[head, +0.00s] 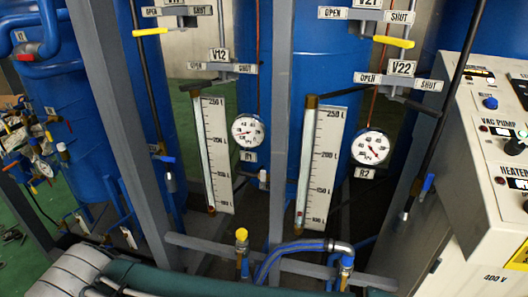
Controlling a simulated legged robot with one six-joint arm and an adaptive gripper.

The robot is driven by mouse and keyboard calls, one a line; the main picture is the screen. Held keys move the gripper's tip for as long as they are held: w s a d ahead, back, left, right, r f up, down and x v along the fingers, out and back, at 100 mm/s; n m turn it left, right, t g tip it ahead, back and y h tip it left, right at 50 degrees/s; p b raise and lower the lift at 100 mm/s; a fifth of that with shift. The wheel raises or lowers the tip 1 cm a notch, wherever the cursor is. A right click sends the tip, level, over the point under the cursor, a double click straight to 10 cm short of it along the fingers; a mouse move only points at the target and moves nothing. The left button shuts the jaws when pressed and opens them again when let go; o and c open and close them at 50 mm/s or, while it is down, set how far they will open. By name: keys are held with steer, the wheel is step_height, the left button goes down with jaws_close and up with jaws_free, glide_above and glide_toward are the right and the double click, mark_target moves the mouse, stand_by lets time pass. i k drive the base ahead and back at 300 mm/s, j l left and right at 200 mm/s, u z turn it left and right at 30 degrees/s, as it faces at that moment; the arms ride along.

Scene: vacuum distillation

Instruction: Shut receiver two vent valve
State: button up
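Receiver two is the blue tank behind the round gauge labelled R2 (371,147). Two valve plates are at this tank. The upper plate, V21 (367,14), is cut by the top edge and has a yellow handle (394,42) below its SHUT end. The lower plate, V22 (402,80), reads OPEN at left and SHUT at right. A dark lever-like part (412,102) shows under its right half; its exact setting is hard to tell. No label visible says which valve is the vent.
Receiver one's gauge R1 (248,131) and plate V12 (222,67) are to the left. Grey uprights (281,110) and a low crossbar (220,247) stand in front. A control panel (480,180) fills the right. Blue hoses (290,250) run along the bottom.

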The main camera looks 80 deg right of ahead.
mark_target(430, 177)
steer(key=j+z, duration=0.1)
steer(key=z, duration=3.9)
